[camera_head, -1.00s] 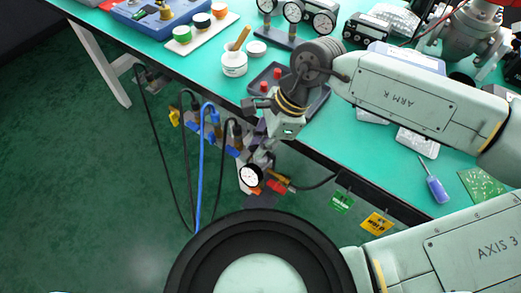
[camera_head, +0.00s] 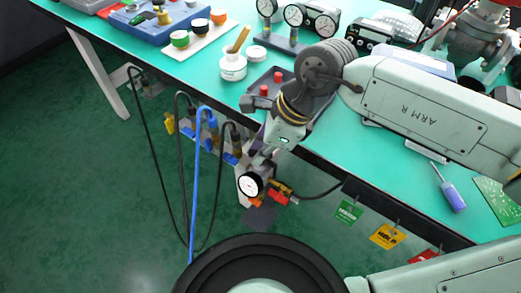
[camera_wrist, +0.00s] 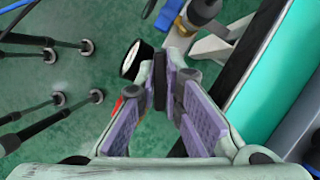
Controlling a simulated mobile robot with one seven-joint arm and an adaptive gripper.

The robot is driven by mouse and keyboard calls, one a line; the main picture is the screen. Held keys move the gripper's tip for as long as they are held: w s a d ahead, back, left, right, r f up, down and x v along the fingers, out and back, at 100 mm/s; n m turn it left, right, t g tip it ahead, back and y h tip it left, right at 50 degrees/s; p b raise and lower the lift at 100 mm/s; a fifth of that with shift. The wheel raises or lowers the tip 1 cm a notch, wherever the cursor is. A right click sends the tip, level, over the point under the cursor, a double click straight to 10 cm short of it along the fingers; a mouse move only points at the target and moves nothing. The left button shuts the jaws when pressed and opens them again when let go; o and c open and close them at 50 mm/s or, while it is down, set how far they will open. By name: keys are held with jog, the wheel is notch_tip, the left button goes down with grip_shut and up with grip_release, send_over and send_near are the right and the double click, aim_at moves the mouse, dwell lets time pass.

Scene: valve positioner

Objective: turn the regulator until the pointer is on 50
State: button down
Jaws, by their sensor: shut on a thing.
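The regulator hangs at the table's front edge, with its round white gauge (camera_head: 250,184) facing up toward the head camera. The gauge also shows in the wrist view (camera_wrist: 137,59), seen at a slant. The pointer is too small to read in either view. My gripper (camera_head: 261,158) reaches down over the table edge, just above the gauge. In the wrist view its purple-padded fingers (camera_wrist: 169,82) close at the tips around a dark knob, the regulator's, mostly hidden between them. An orange-red fitting (camera_head: 278,196) sits right of the gauge.
Blue and black hoses (camera_head: 197,170) hang left of the regulator, near a yellow fitting (camera_head: 169,124). Green and yellow tags (camera_head: 387,236) hang along the table edge at right.

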jog(key=c, duration=2)
grip_release()
jog(key=shift+r, duration=0.1)
jog(key=v, duration=1.2)
jog(key=shift+a, duration=0.1)
